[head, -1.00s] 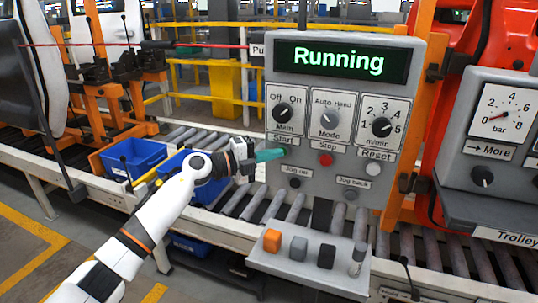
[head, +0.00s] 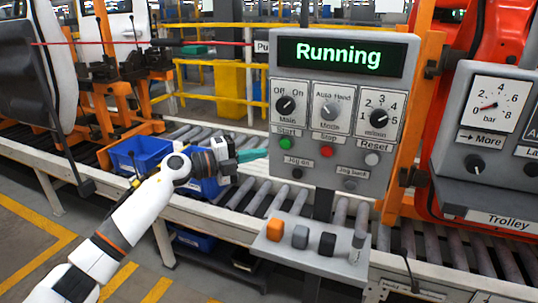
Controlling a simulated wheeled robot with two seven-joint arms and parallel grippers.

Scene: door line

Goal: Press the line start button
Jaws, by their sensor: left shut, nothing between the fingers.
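The green Start button (head: 285,143) is on the left of the grey control panel (head: 318,178), under the Start label. The panel's display (head: 342,56) reads "Running" in green. My left gripper (head: 262,154) has teal fingers that are shut and empty. In the picture its tips are just left of and slightly below the Start button, with a small gap; the button is fully visible. The red Stop button (head: 327,152) and the white Reset button (head: 372,158) are further right. My right gripper is not in view.
The black Jog on button (head: 297,173) sits below Start. A small shelf (head: 300,255) with coloured blocks juts out under the panel. Blue bins (head: 140,155) stand by the roller conveyor (head: 256,197) at left. A gauge panel (head: 485,140) is at right.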

